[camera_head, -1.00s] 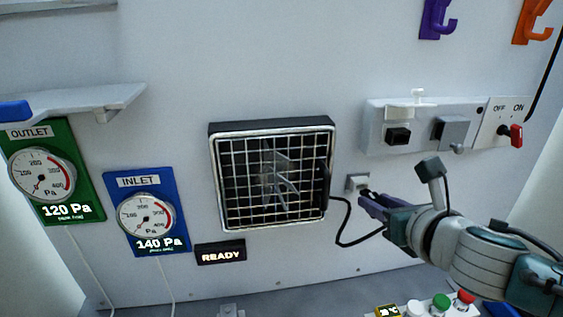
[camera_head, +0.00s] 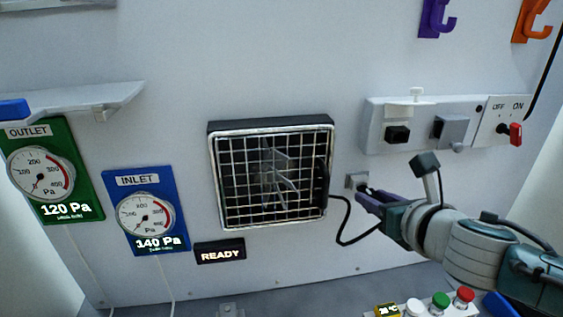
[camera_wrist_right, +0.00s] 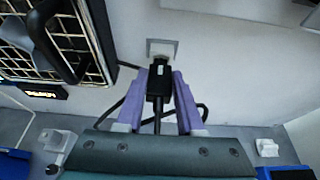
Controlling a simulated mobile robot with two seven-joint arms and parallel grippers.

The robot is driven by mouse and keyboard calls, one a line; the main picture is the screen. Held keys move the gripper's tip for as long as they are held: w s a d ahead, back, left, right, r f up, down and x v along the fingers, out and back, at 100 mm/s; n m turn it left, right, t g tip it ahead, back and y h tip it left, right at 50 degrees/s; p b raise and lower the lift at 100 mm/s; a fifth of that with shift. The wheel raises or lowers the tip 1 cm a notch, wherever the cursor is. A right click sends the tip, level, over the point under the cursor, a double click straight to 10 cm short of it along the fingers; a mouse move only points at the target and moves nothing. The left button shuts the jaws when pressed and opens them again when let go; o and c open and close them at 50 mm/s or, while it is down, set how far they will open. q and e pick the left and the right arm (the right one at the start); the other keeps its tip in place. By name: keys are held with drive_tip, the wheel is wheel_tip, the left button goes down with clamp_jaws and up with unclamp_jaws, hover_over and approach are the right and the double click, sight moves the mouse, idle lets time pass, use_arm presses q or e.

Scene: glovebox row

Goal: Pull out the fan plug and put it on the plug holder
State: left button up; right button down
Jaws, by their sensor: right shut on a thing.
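The fan plug (camera_wrist_right: 158,80) is a black block with a cord, between the purple fingers of my right gripper (camera_wrist_right: 158,100). In the head view my right gripper (camera_head: 368,197) is at the small grey wall socket (camera_head: 357,181), right of the fan (camera_head: 270,172). In the wrist view the plug's front end is right at the socket (camera_wrist_right: 162,48); I cannot tell whether its pins are in. The black cord (camera_head: 342,228) loops from the fan's side to the gripper. I cannot tell which fitting is the plug holder. My left gripper is out of view.
A wall panel (camera_head: 376,116) with a black block (camera_head: 397,134), a grey block (camera_head: 451,131) and a red ON/OFF switch (camera_head: 515,133) is above my right arm. Red, green and white buttons (camera_head: 440,300) stand below it. A READY sign (camera_head: 220,252) is lit.

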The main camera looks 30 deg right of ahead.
drive_tip(key=shift+w+d, duration=0.35)
drive_tip(key=shift+w, duration=0.5)
drive_tip(key=shift+c, duration=2.2)
unclamp_jaws()
drive_tip(key=shift+s+a+r, duration=0.1)
drive_tip(key=shift+s+r, duration=0.05)
drive_tip(key=v, duration=0.9)
drive_tip(key=shift+s+p, duration=0.25)
drive_tip(key=shift+p, duration=0.15)
drive_tip(key=shift+s+a, duration=0.1)
